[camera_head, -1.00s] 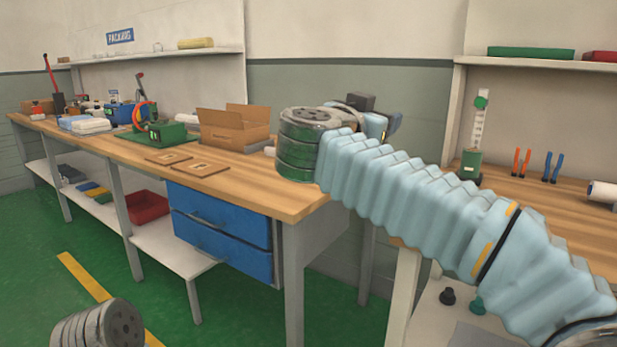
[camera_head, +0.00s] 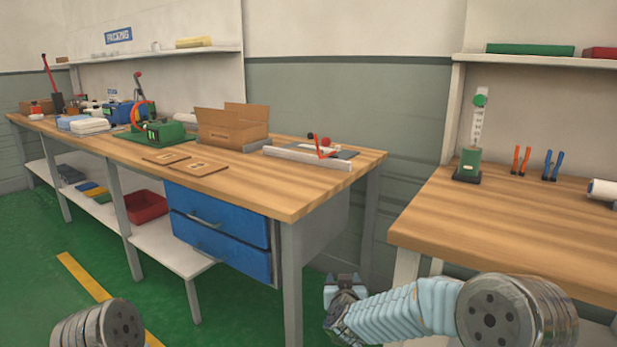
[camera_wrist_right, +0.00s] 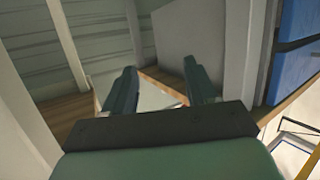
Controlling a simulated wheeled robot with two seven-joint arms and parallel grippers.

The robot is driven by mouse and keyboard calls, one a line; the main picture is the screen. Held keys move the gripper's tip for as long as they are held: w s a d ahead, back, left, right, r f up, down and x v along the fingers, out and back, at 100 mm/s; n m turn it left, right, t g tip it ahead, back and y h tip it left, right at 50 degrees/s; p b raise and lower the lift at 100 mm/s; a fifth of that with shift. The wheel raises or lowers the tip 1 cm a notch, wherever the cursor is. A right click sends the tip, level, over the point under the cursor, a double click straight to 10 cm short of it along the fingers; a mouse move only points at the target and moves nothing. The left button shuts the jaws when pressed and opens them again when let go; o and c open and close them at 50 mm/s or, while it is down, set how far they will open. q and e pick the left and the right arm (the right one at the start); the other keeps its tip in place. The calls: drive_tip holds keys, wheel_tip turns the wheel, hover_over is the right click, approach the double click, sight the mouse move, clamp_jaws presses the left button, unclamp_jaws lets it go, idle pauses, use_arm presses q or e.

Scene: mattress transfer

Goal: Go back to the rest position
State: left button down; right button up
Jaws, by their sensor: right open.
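My right arm comes in from the bottom right in the head view. Its gripper (camera_head: 344,284) is low, in front of the gap between the two workbenches, and holds nothing. In the right wrist view the two dark green fingers of this gripper (camera_wrist_right: 160,83) stand apart with nothing between them. Of my left arm only a metallic joint shows at the bottom left of the head view. My left gripper is not visible.
A long wooden workbench (camera_head: 300,192) runs along the left, with a cardboard box (camera_head: 232,132) and blue drawers (camera_head: 222,240) below its top. A second workbench (camera_head: 425,222) stands at the right, near my right arm. Green floor (camera_head: 45,235) is clear at the left.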

drive_tip(key=s+d+f+g+y, duration=0.15)
drive_tip(key=s+f+g, duration=0.25)
drive_tip(key=s+f, duration=0.7)
drive_tip(key=s+d+f+g+y, duration=0.15)
drive_tip(key=s+f+g, duration=0.35)
drive_tip(key=f, duration=0.9)
drive_tip(key=s+f+g+y, duration=0.1)
drive_tip(key=s+f+g, duration=0.1)
drive_tip(key=s, duration=0.8)
drive_tip(key=s+a+f+m+g+y, duration=0.1)
drive_tip(key=s+f+g, duration=0.2)
drive_tip(key=s, duration=0.8)
wheel_tip(320, 180, down, 3)
drive_tip(key=shift+s+r, duration=0.15)
drive_tip(key=shift+r, duration=0.05)
